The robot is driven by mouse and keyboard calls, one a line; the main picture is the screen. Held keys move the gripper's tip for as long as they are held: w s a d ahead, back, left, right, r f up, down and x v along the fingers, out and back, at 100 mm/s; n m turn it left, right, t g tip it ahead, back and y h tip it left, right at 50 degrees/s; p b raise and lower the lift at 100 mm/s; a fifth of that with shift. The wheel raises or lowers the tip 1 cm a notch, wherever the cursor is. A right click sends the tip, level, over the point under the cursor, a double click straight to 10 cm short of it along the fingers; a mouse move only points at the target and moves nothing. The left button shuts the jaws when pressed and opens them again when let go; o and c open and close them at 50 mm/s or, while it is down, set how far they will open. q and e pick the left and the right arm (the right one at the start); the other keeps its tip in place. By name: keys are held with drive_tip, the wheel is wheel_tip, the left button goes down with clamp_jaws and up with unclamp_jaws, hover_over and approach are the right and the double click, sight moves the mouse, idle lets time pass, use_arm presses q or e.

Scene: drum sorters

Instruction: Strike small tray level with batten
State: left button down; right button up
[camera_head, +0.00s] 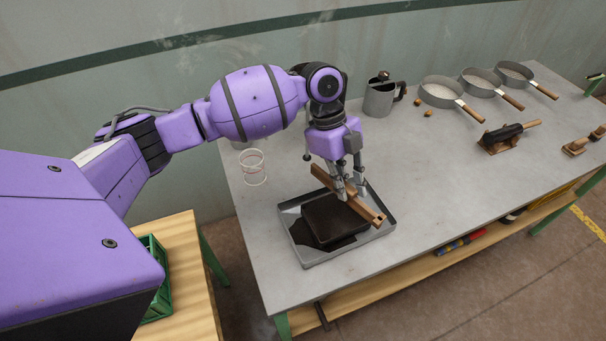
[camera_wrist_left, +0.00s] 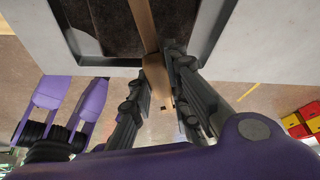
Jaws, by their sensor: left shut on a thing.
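My left gripper (camera_head: 347,189) is shut on a wooden batten (camera_head: 358,204). The batten lies slantwise over the right part of a small dark tray (camera_head: 327,229), whose top looks dark brown; I cannot tell whether the batten touches it. The small tray sits in a larger grey metal tray (camera_head: 302,253) on the table. In the left wrist view, the batten (camera_wrist_left: 154,68) runs between the two fingers (camera_wrist_left: 161,62), with the dark fill on its left and the grey tray's rim beside it. My right gripper is not in view.
The grey table (camera_head: 425,190) is clear right of the tray. A wire or glass cylinder (camera_head: 253,167) stands left. A green crate (camera_head: 156,280) is at lower left.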

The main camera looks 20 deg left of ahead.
use_arm(q)
drive_tip(key=shift+a+r, duration=0.1)
drive_tip(key=shift+r, duration=0.4)
drive_tip(key=shift+s+a+r+m+g, duration=0.3)
drive_tip(key=shift+m, duration=0.5)
drive_tip(key=shift+s+a+r+m+g+y+p, duration=0.15)
drive_tip(key=shift+s+a+m+g+y+p, duration=0.25)
drive_tip(key=shift+m, duration=0.6)
